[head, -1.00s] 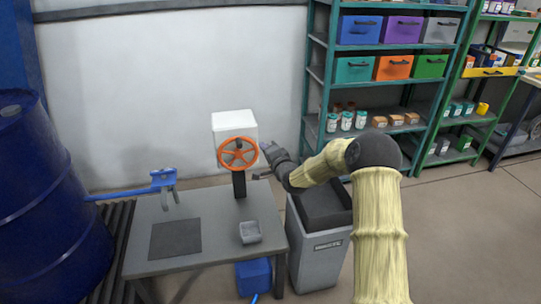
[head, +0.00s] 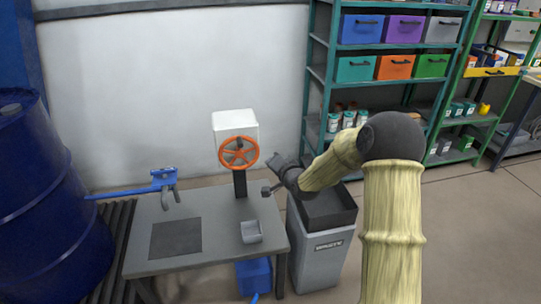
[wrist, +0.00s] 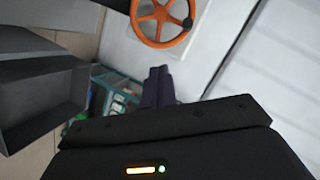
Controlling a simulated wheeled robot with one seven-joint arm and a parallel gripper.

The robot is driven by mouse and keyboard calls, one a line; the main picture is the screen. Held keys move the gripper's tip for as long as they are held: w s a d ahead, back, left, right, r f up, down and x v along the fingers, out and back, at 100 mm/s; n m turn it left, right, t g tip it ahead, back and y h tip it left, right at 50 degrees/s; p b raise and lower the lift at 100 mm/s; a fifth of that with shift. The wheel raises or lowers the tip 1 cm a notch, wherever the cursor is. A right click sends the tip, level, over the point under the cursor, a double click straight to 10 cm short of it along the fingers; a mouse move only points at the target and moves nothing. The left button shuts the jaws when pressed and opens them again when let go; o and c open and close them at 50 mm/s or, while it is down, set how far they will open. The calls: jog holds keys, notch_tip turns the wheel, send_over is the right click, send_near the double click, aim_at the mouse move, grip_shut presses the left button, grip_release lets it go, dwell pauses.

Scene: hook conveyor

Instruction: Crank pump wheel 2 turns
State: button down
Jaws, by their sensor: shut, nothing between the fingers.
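The orange pump wheel (head: 238,165) has several spokes and is mounted on the front of a white box (head: 234,124) above a dark post.
A grey waste bin (head: 320,250) stands right of the table, under my arm. A blue drum (head: 45,200) is at left.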

jog(key=s+d+n+g+h, duration=0.1)
jog(key=s+d+n+g, duration=0.1)
jog(key=s, duration=0.9)
jog(key=s+d+n+g+h, duration=0.2)
jog(key=s+d+g, duration=0.2)
jog(key=s, duration=0.8)
jog(key=s+d+n+g+h, duration=0.2)
jog(key=s+d+n+g, duration=0.1)
jog(key=s, duration=0.9)
jog(key=shift+d+f+g, duration=0.15)
jog(key=shift+d+g, duration=0.4)
jog(key=shift+g, duration=0.25)
